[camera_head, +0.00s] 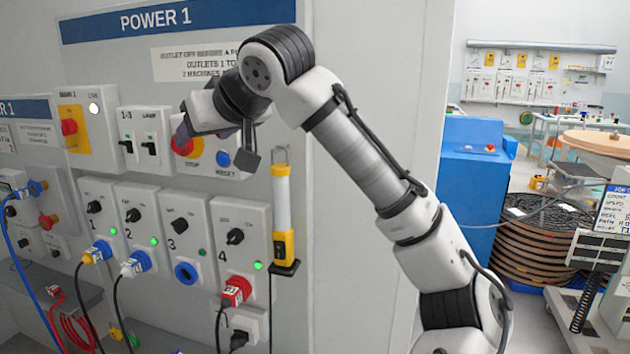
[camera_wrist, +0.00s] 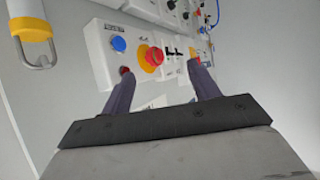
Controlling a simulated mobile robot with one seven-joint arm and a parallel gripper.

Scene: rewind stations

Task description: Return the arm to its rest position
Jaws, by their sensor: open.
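My gripper (camera_head: 183,127) is in front of the grey POWER 1 panel, near the red stop button (camera_head: 186,146) and the blue reset button (camera_head: 223,158). In the wrist view my gripper (camera_wrist: 160,78) has its two dark fingers spread apart with nothing between them. Beyond the fingers, the wrist view shows the red stop button on its yellow base (camera_wrist: 152,57) and the blue reset button (camera_wrist: 119,44). I cannot tell whether a fingertip touches the box. My white arm reaches up from the lower right and bends down toward the panel.
A yellow work lamp (camera_head: 282,212) hangs right of the outlets, close below my wrist. Cables hang from numbered outlet boxes (camera_head: 184,236). A blue cabinet (camera_head: 470,190), cable coils (camera_head: 545,240) and a cart (camera_head: 600,310) stand at the right.

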